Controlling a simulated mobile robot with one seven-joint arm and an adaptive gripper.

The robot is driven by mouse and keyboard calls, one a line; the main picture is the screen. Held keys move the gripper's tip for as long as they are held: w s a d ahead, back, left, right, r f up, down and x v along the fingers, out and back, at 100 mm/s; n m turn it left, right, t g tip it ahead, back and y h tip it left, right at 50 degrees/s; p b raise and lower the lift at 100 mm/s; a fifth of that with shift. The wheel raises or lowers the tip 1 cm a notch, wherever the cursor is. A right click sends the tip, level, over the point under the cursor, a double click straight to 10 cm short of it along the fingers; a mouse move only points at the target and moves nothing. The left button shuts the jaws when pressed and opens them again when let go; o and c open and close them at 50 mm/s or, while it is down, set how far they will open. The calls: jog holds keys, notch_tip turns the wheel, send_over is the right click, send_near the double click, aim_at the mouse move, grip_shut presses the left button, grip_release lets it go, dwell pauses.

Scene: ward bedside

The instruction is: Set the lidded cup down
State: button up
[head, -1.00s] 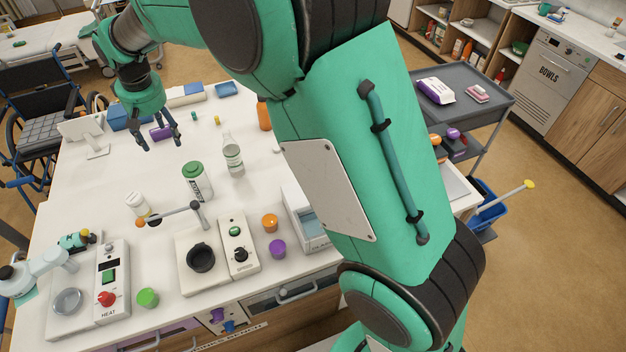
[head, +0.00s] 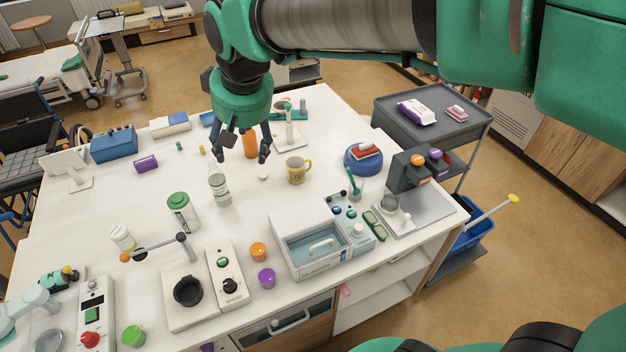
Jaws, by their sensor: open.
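My gripper (head: 244,152) is open, fingers pointing down, over the back middle of the white table. An upright orange bottle (head: 251,143) shows between its fingers; I cannot tell whether it is between them or behind. Nothing is seen held. I cannot tell for sure which thing is the lidded cup. A white cylinder with a green top (head: 183,212) stands upright at the middle left, apart from my gripper. A purple cylinder (head: 146,163) lies on its side farther back at the left.
A clear bottle (head: 219,186) and a yellow-patterned mug (head: 297,170) stand near my gripper. A water bath (head: 313,243) and a stirrer plate (head: 191,288) fill the front. A grey cart (head: 433,112) stands at the right. The table around the small white disc (head: 263,177) is mostly clear.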

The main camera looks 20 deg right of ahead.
jog(key=s+d+f, duration=0.1)
jog(key=s+d, duration=0.2)
jog(key=s, duration=0.4)
jog(key=s+d+f+m+t, duration=0.1)
jog(key=s+d, duration=0.3)
jog(key=s, duration=0.3)
jog(key=s+d+f+m, duration=0.1)
jog(key=s+d+f, duration=0.1)
jog(key=s, duration=0.5)
jog(key=shift+d+h, duration=0.4)
jog(key=shift+d, duration=0.25)
jog(key=shift+f, duration=0.2)
